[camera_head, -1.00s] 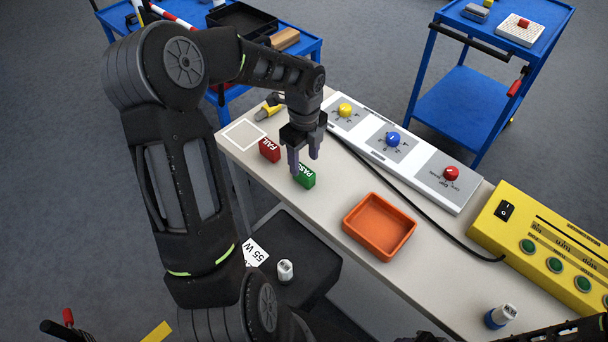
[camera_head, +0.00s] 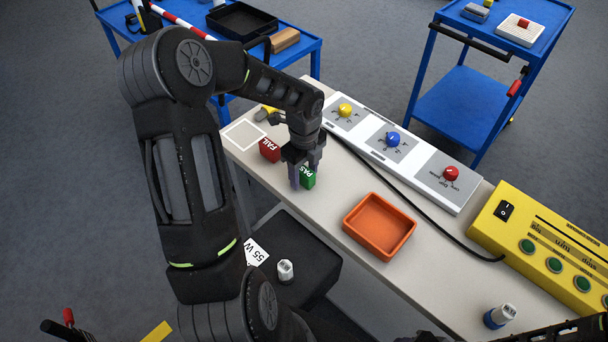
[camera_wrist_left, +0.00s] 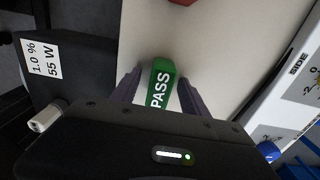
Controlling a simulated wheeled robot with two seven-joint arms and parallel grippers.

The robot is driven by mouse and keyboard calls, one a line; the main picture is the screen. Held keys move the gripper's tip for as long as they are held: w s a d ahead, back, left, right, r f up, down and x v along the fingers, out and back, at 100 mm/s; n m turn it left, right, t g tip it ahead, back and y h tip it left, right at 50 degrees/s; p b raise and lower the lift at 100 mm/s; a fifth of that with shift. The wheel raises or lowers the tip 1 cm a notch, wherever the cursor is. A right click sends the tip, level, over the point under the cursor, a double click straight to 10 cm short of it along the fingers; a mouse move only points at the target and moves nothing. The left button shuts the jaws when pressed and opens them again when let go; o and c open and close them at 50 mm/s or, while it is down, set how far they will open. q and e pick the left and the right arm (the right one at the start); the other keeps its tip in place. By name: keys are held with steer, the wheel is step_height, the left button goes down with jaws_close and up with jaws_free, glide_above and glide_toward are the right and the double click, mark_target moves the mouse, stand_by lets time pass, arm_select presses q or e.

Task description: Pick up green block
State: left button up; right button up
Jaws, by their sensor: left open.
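The green block (camera_head: 308,180), lettered PASS, stands on the pale tabletop. My left gripper (camera_head: 304,180) is open and pointing down over it, with its fingers low around the block. In the left wrist view the green block (camera_wrist_left: 160,86) lies between the two open fingers of the left gripper (camera_wrist_left: 157,90), with a small gap showing on each side. Part of the block is hidden behind the near finger in the head view.
A red FAIL block (camera_head: 269,150) stands just left of the gripper. An orange tray (camera_head: 380,226) is to the right. A panel with coloured knobs (camera_head: 392,140) lies behind, and a yellow control box (camera_head: 545,240) is at far right.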

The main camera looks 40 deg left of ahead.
arm_select(q)
jaws_close()
stand_by(0.5)
